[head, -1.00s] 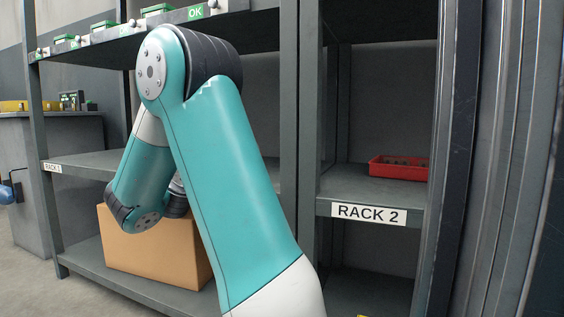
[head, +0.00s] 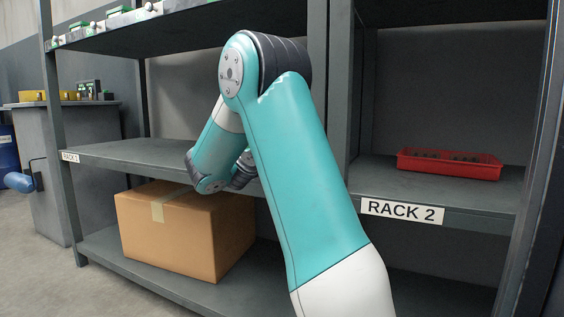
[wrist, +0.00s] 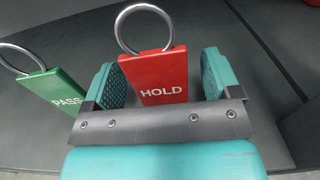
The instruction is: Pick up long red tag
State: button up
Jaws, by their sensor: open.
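In the wrist view a long red tag (wrist: 162,74) marked "HOLD", with a metal ring at its far end, lies on a grey surface. My gripper (wrist: 165,78) is open, with one teal finger on each side of the red tag. In the head view my arm hides the gripper and the tag.
A green "PASS" tag (wrist: 54,90) with a ring lies just left of my left finger. A red tray (head: 449,164) stands on the Rack 2 shelf. A cardboard box (head: 186,231) sits on the lower shelf at left. Shelf posts stand around my arm.

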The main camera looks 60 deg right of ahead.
jog(key=c, duration=1)
notch_tip(320, 180, up, 20)
jog(key=p, duration=1.3)
jog(key=shift+p, duration=0.35)
